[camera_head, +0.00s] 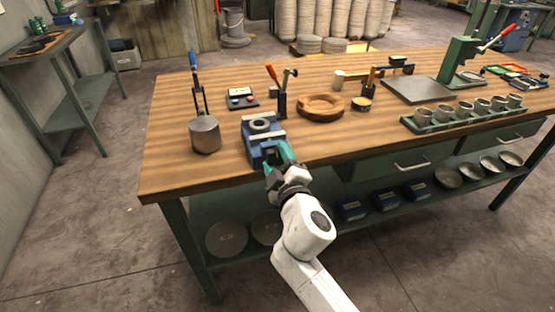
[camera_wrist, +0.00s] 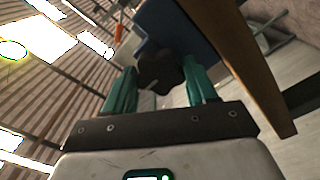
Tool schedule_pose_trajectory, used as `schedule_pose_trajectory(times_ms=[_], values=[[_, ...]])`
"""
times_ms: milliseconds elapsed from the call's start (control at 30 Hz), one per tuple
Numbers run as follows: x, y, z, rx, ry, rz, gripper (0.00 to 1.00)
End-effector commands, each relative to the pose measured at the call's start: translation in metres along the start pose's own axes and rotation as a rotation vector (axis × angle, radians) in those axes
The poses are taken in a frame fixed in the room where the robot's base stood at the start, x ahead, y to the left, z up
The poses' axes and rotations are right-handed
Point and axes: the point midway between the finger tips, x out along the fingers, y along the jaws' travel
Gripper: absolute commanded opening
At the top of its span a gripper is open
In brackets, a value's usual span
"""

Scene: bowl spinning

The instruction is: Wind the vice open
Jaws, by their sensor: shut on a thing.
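The blue vice (camera_head: 255,147) stands near the front edge of the workbench (camera_head: 165,178), with a grey ring-shaped part on its top. In the wrist view, the vice's blue body (camera_wrist: 185,28) is just beyond a dark lobed knob (camera_wrist: 158,72). My gripper (camera_head: 279,157) reaches the vice's front from below right. Its teal fingers lie on either side of the knob, and it also shows in the wrist view (camera_wrist: 160,88). It is shut on the knob. The fingers hide most of the knob in the head view, and I cannot tell how far apart the jaws are.
A metal cylinder with a blue-handled tool (camera_head: 205,133) stands left of the vice. A wooden ring (camera_head: 321,106) and an orange-handled tool stand (camera_head: 282,100) are behind and to the right. A green tray of cups (camera_head: 462,118) is farther right. Bench edge lies below my gripper.

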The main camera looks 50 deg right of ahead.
Motion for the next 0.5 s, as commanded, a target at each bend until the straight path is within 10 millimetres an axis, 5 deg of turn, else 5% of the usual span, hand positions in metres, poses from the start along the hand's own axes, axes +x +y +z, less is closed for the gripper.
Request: schedule_pose_trajectory(times_ms=[333, 367, 500], values=[[-0.0004, -0.0014, -0.0004, -0.007, 0.001, -0.002, 0.26], [-0.0004, -0.0014, -0.0004, -0.007, 0.001, -0.002, 0.59], [-0.0003, -0.0010, -0.0003, -0.006, 0.001, -0.002, 0.73]])
